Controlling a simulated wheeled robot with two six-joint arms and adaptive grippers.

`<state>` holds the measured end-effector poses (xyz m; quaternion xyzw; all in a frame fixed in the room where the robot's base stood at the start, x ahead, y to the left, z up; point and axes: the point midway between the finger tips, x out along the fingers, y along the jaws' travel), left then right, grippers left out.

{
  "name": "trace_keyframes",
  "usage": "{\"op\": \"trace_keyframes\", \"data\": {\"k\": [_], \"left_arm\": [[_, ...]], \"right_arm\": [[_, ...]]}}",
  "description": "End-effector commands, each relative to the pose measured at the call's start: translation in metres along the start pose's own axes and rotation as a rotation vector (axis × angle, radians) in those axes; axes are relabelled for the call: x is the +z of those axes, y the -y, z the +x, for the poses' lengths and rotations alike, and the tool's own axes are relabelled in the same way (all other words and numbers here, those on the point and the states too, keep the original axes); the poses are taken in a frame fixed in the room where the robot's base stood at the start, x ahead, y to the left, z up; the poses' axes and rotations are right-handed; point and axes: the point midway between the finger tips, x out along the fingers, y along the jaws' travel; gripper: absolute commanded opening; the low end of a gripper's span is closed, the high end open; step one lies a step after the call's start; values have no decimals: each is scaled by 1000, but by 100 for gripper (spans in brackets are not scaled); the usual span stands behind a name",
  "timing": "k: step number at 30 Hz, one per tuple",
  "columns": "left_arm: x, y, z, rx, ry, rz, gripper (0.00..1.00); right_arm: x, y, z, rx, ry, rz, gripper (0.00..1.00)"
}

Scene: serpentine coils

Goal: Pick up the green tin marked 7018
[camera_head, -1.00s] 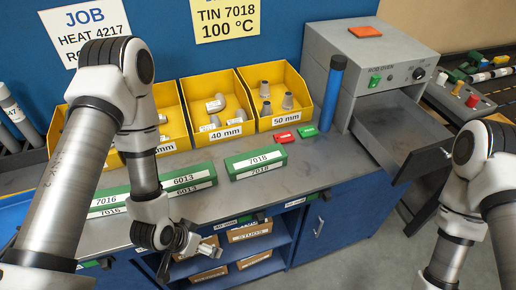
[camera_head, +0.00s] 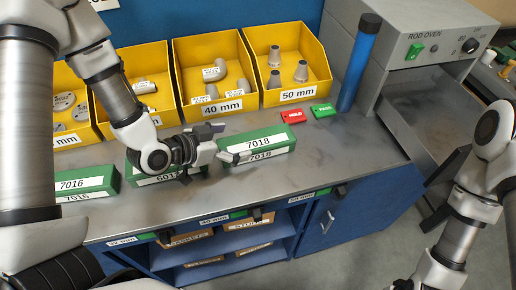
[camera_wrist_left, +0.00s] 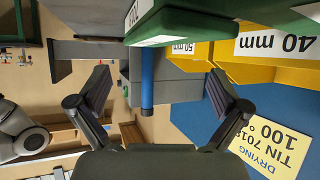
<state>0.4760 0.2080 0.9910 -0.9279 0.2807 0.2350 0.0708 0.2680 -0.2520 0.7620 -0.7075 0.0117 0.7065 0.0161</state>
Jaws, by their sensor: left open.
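The green tin marked 7018 (camera_head: 258,147) lies on the grey bench top, right of the other green tins. My left gripper (camera_head: 229,143) is open at the tin's left end, its fingers pointing right. I cannot tell whether they touch the tin. In the left wrist view the tin (camera_wrist_left: 185,22) is at the top edge, partly cut off, and the open fingers (camera_wrist_left: 160,84) are below it in the picture, with nothing held. My right arm is at the right of the head view; its gripper is out of view.
Green tins 6013 (camera_head: 150,181), partly behind my left wrist, and 7016 (camera_head: 88,184) lie to the left. Yellow bins (camera_head: 213,80) stand behind. A red tag (camera_head: 293,117), green tag (camera_head: 324,111), blue cylinder (camera_head: 358,65) and rod oven (camera_head: 405,45) are to the right. The bench front is clear.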

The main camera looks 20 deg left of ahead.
Motion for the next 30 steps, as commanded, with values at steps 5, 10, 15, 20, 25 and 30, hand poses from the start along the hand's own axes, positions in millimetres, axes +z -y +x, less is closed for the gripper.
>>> {"op": "trace_keyframes", "data": {"k": [5, 10, 15, 20, 25, 30], "left_arm": [[8, 0, 17, -1, -1, 3, 100], [3, 0, 22, -4, 5, 2, 100], [4, -3, 50, 0, 7, 4, 100], [5, -2, 67, -3, 3, 0, 100], [5, -2, 67, -3, 2, -2, 100], [6, -2, 67, -3, 3, -2, 43]], "right_arm": [[0, 0, 42, 0, 1, 0, 40], [0, 0, 40, 0, 0, 0, 40], [0, 0, 30, 0, 0, 0, 40], [0, 0, 29, 0, 0, 0, 40], [0, 0, 30, 0, 0, 0, 40], [0, 0, 30, 0, 0, 0, 40]]}}
